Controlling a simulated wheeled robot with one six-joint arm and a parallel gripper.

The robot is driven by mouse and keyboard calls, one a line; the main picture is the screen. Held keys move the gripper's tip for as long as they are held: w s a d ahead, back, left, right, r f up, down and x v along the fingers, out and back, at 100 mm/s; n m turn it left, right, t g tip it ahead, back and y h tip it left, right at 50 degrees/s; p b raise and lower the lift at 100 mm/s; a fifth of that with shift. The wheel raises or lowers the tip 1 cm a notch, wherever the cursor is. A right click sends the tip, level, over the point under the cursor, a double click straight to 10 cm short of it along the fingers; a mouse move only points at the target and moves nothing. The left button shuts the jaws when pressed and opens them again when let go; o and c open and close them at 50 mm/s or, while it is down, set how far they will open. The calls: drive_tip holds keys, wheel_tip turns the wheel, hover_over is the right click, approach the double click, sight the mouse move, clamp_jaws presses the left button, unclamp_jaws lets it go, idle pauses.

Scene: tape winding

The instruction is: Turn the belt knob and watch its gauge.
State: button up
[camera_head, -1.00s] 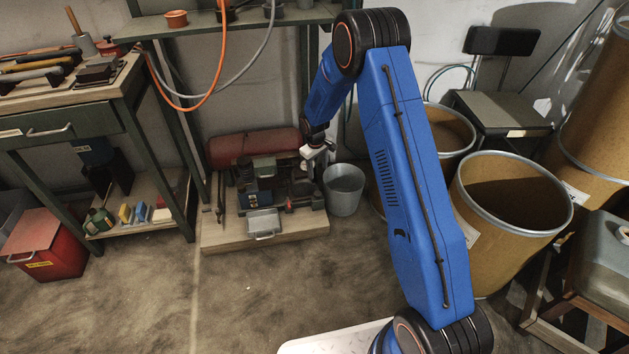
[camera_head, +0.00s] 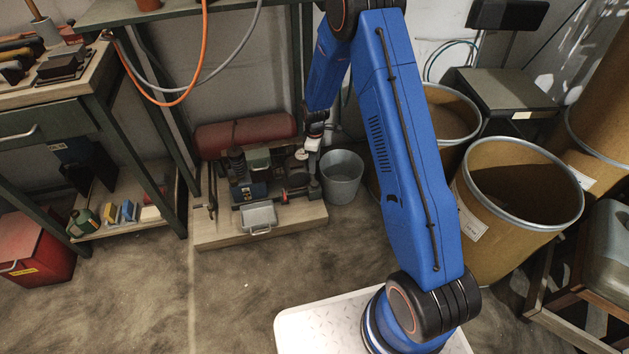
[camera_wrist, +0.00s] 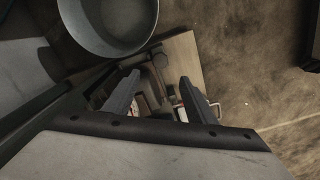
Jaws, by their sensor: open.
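The winding machine (camera_head: 252,190) sits on a low wooden platform (camera_head: 215,236) by the wall, with dark blocks, a pale disc (camera_head: 301,154) and a small red part (camera_head: 284,195) at its right. I cannot tell which part is the belt knob or the gauge. My gripper (camera_head: 312,146) is at the machine's right end, small and partly hidden by my wrist. In the wrist view, my gripper (camera_wrist: 156,92) is open, its two fingers apart over the machine. A dark rod (camera_wrist: 160,75) shows between the fingers. Whether they touch anything is unclear.
A grey metal bucket (camera_head: 342,178) stands right of the platform, near the gripper; it also shows in the wrist view (camera_wrist: 112,22). A red cylinder (camera_head: 245,134) lies behind the machine. Large brown drums (camera_head: 480,240) stand at right. Floor in front is clear.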

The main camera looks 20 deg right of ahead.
sight(315, 183)
wheel_tip(315, 183, down, 12)
drive_tip(key=shift+f, duration=0.25)
idle(0.4)
drive_tip(key=c, duration=1)
